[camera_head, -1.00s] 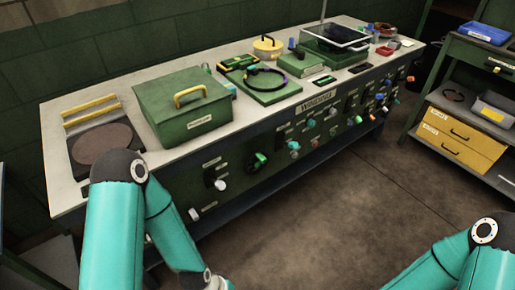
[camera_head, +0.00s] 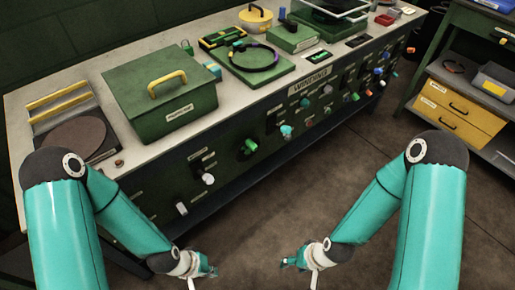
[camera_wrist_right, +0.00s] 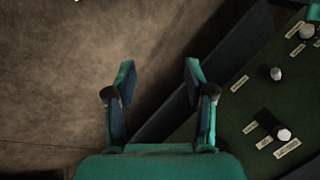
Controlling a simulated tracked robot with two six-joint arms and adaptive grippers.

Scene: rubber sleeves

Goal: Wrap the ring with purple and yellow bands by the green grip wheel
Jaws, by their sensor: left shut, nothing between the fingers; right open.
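A dark ring (camera_head: 277,56) with purple and yellow parts lies on a green board (camera_head: 262,82) on the workbench in the head view; its bands are too small to make out fully. A green grip wheel (camera_head: 249,147) sits on the bench's front panel, below and in front of the ring. My left gripper (camera_head: 210,271) is shut and empty, low in front of the bench. My right gripper (camera_head: 288,263) is open and empty to its right, well apart from the ring. The right wrist view shows its two spread fingers (camera_wrist_right: 160,78) over bare floor and the panel's edge.
A green lidded box (camera_head: 160,100) with a yellow handle stands left of the ring. A dark round disc (camera_head: 75,138) lies at the bench's left end. Several knobs stick out of the front panel. A drawer cabinet (camera_head: 460,105) stands right. The floor between is clear.

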